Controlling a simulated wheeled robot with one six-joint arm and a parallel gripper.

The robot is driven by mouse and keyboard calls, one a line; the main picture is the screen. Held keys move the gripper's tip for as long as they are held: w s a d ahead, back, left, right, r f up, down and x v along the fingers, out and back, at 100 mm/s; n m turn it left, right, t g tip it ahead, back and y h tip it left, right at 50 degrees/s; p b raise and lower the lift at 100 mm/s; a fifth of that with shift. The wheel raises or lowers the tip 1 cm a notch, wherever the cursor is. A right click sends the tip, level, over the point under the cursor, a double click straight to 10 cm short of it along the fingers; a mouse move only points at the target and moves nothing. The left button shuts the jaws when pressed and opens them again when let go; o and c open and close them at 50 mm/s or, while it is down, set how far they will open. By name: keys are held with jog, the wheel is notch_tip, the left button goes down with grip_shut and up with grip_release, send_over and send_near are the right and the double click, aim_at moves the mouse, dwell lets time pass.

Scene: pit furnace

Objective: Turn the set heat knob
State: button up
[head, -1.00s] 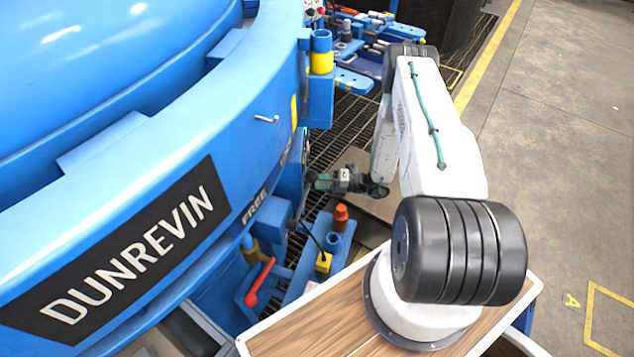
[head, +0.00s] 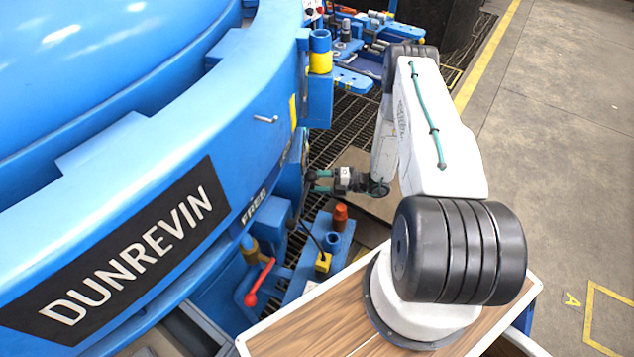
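My gripper (head: 316,181) is beside the blue furnace (head: 230,120), low on its right side, with its fingers pointing left at the furnace's side face. The two teal fingers show apart, with a gap between them. The set heat knob cannot be made out; the furnace face in front of the fingertips is seen almost edge-on. I cannot tell whether the fingers touch anything.
A blue fixture with an orange-brown cap (head: 340,216) stands just below my gripper. A red-handled lever (head: 260,283) is at lower left. A yellow-banded blue post (head: 320,52) is above. Open concrete floor (head: 560,130) lies to the right.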

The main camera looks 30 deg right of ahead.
jog(key=shift+a, duration=0.15)
jog(key=v, duration=0.8)
dwell(0.5)
